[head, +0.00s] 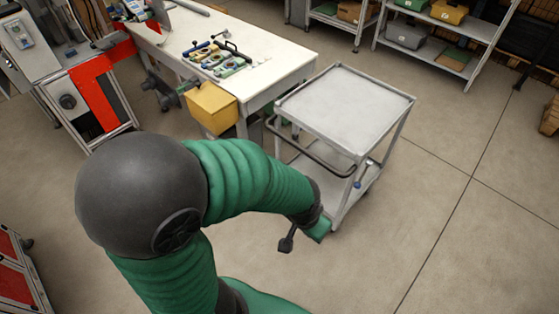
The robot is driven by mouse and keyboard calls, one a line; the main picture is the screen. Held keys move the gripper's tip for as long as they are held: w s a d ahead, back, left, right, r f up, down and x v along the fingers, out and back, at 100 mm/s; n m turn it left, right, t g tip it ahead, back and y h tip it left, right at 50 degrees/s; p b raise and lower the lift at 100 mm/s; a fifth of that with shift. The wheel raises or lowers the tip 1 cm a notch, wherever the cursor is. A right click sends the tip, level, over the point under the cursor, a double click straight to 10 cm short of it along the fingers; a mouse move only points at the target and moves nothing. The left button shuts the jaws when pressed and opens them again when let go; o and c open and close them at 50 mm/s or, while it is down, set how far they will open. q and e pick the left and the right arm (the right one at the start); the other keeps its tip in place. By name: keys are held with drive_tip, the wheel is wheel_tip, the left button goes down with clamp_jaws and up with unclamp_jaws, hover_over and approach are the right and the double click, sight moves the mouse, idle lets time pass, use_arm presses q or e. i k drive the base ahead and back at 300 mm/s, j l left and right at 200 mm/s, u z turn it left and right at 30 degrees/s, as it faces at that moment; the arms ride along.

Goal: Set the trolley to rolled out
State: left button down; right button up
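The trolley (345,105) is a light grey metal cart with an empty top tray, a lower shelf and thin legs. It stands upright on the floor at the right end of the white workbench, with a small gap between them. Its black push handle (305,152) faces me. My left arm, green with a dark elbow, reaches across the view. My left gripper (302,238) is at the trolley's near lower corner, below the handle in the picture. One dark finger shows; the other is not clear, so its opening cannot be told. My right gripper is not in view.
The white workbench (285,62) carries small tools, with a yellow bin (211,107) at its near side. A grey machine with red panels (100,75) stands at left. Shelves (440,50) with boxes stand at the back. The floor (450,210) right of the trolley is clear.

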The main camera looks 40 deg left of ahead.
sight(348, 111)
drive_tip(key=u, duration=1.1)
